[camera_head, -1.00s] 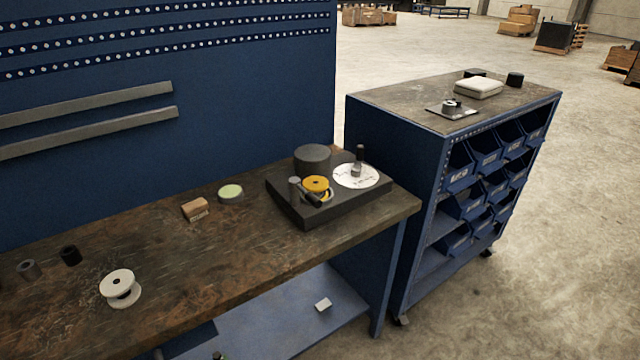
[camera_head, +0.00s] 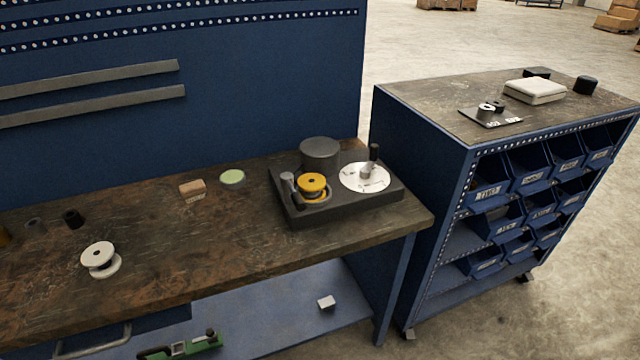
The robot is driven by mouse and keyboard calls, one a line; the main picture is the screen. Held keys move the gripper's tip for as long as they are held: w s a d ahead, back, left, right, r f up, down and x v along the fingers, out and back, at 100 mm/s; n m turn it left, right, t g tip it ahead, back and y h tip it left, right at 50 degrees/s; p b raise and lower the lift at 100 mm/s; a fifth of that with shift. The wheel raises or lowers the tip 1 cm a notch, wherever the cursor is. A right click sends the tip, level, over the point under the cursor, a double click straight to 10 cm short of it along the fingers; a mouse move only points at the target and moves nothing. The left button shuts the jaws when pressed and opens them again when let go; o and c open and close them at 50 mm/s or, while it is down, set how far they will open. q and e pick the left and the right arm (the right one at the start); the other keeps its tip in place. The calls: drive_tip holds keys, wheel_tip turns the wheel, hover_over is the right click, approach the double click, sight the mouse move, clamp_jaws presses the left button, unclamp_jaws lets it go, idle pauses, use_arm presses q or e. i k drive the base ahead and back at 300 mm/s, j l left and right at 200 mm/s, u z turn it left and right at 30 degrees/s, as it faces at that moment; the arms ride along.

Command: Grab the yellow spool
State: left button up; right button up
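The yellow spool (camera_head: 312,184) sits on a dark device base (camera_head: 345,207) at the right end of the wooden workbench. A small grey post (camera_head: 289,184) stands just left of it, a dark grey cylinder (camera_head: 319,154) behind it, and a white marked dial with an upright handle (camera_head: 365,177) to its right. The spool's lower part is partly hidden by the parts around it. Neither of my grippers shows in the head view.
A white spool (camera_head: 100,259), small dark cylinders (camera_head: 73,219), a tan block (camera_head: 192,189) and a pale green disc (camera_head: 232,177) are on the workbench (camera_head: 190,252). A blue bin cart (camera_head: 425,160) stands right of it. Its front middle is clear.

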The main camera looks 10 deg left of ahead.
sight(311, 185)
drive_tip(key=i+l+u, duration=0.1)
drive_tip(key=l, duration=0.3)
drive_tip(key=i+l+u, duration=0.15)
drive_tip(key=l, duration=0.25)
drive_tip(key=l+u, duration=0.1)
drive_tip(key=l, duration=0.3)
